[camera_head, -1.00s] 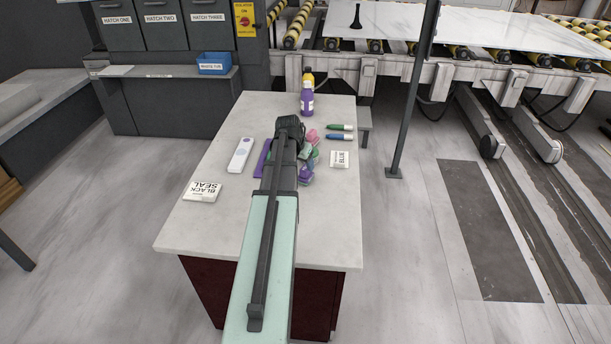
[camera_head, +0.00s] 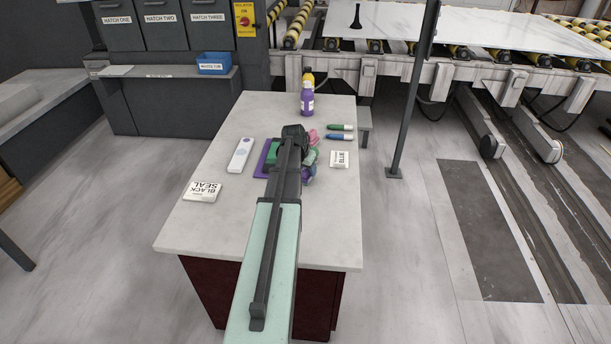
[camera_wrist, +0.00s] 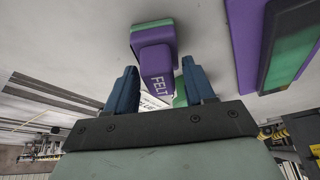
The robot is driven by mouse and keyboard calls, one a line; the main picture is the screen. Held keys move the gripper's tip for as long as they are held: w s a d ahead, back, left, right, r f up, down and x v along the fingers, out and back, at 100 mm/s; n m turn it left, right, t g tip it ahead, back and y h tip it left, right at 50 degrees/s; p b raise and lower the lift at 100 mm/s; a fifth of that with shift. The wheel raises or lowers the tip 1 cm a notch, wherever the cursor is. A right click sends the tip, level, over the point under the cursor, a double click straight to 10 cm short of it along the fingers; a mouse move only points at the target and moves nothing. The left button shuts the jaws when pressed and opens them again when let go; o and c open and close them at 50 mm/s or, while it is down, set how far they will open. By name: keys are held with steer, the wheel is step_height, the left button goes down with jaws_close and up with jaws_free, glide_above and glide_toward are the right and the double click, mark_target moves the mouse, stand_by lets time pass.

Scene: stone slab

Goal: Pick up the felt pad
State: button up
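A purple block marked FELT (camera_wrist: 158,62), the felt pad, shows in the wrist view, with green along one edge of its far part. My gripper (camera_wrist: 159,74) has two blue fingers spread apart, with the FELT block seen beyond and between them. I see no clear contact. In the head view, my arm hides the fingers and part of a cluster of green, pink and purple pads (camera_head: 312,155). I cannot pick out the FELT label there.
A purple tray (camera_head: 261,160) with a green piece lies left of the cluster. A white strip (camera_head: 240,154), BLACK SEAL box (camera_head: 203,191), BLUE box (camera_head: 340,159), two markers (camera_head: 340,132) and a purple bottle (camera_head: 307,101) are around. The near counter (camera_head: 220,230) is clear.

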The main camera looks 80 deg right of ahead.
steer(key=c, duration=0.8)
steer(key=shift+r, duration=0.15)
step_height(320, 180, up, 10)
steer(key=shift+f, duration=0.15)
